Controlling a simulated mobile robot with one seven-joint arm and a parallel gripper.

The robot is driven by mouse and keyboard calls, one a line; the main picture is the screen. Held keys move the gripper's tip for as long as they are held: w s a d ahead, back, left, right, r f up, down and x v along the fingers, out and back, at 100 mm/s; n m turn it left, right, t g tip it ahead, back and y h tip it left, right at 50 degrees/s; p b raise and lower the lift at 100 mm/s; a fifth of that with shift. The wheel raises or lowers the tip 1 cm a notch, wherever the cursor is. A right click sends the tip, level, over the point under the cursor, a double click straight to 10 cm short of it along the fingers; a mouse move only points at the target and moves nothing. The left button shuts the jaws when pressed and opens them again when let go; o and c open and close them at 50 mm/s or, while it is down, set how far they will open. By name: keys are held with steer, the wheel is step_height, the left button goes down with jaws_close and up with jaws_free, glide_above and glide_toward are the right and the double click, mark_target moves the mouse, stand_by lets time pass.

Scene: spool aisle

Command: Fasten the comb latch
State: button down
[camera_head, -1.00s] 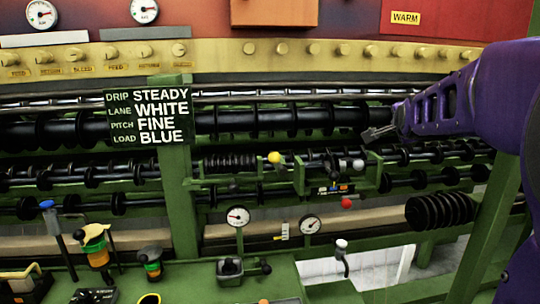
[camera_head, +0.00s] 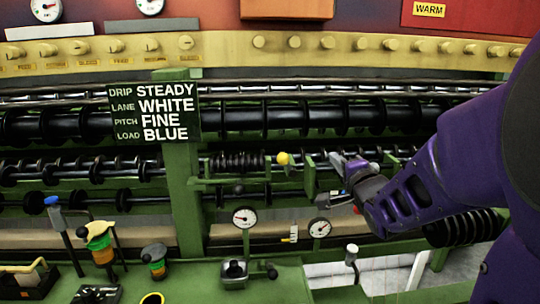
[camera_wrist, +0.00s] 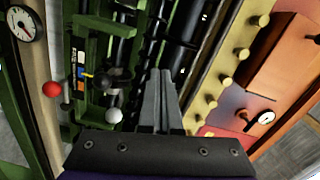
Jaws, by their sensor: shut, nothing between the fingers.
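No part is labelled as the comb latch, so I cannot tell for sure which one it is. In the wrist view, a small mechanism on a green bracket has a red ball (camera_wrist: 54,89), a dark round knob (camera_wrist: 117,80), a white ball (camera_wrist: 114,115) and a small blue-and-yellow marking (camera_wrist: 88,75). My gripper (camera_wrist: 161,76) is shut and empty, to the right of these knobs and apart from them in the picture. In the head view, my gripper (camera_head: 337,160) covers most of this mechanism. A yellow ball knob (camera_head: 283,158) and a black ribbed roller (camera_head: 238,162) show to its left.
A sign (camera_head: 153,112) reads DRIP STEADY, LANE WHITE, PITCH FINE, LOAD BLUE. Long black rollers run behind. Two gauges (camera_head: 244,217) (camera_head: 319,227), a white-topped lever (camera_head: 351,250) and a green bench (camera_head: 205,285) are in front. A yellow pipe with knobs (camera_head: 220,45) runs above.

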steer(key=shift+s+a+f+n+y, duration=0.1)
steer(key=shift+s+a+f+y, duration=0.15)
steer(key=shift+a, duration=0.25)
steer(key=shift+a+f+n+y, duration=0.15)
steer(key=shift+a+y, duration=0.2)
steer(key=shift+a, duration=0.2)
steer(key=shift+s+a+f+n+y, duration=0.1)
steer(key=shift+s+a+f+y, duration=0.15)
steer(key=shift+a, duration=0.25)
steer(key=shift+w, duration=0.1)
steer(key=w+a, duration=0.5)
steer(key=w, duration=0.3)
steer(key=shift+f, duration=0.3)
